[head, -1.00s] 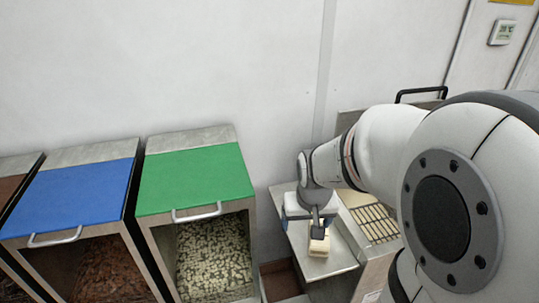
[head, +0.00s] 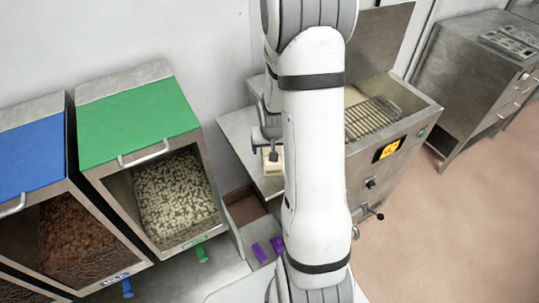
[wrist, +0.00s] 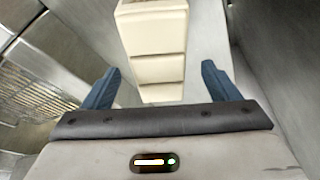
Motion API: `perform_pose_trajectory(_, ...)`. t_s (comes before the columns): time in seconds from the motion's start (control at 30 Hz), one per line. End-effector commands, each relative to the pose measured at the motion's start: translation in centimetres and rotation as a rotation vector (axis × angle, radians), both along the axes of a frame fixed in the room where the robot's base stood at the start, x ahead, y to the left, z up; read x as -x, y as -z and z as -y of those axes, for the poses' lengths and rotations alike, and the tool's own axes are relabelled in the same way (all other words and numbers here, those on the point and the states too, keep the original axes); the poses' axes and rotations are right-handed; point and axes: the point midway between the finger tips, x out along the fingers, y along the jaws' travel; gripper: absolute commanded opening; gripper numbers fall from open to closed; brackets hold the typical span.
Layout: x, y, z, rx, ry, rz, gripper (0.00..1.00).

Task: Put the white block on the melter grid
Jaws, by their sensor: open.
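The white block (wrist: 153,42) is cream-coloured with grooves across it. It fills the upper middle of the wrist view, and in the head view it (head: 275,166) rests on the steel side shelf, partly hidden by my arm. My gripper (wrist: 160,72) is open, its two blue fingers spread to either side of the block's near end with gaps showing. In the head view my gripper is at the block, mostly hidden. The melter grid (head: 376,117) is a set of bars over the melter's opening, right of the shelf; it also shows at the left of the wrist view (wrist: 28,103).
The steel shelf (head: 238,125) adjoins the melter (head: 395,150), whose lid stands raised behind the grid. Left are bins with a green lid (head: 135,120) and a blue lid (head: 30,150). Purple pieces (head: 260,252) lie low in front of the shelf. Floor is clear at right.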

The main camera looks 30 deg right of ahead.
Motion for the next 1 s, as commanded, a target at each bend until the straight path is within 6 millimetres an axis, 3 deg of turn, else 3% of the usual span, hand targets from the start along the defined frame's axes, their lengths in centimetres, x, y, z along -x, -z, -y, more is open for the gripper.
perform_pose_trajectory(0.3,-0.9,3.9,0.6,0.000,-0.001,-0.002,0.82)
perform_pose_trajectory(0.6,-1.1,4.1,0.6,-0.001,0.001,-0.001,0.82)
perform_pose_trajectory(1.0,-1.1,4.1,0.6,-0.001,0.001,-0.001,0.49)
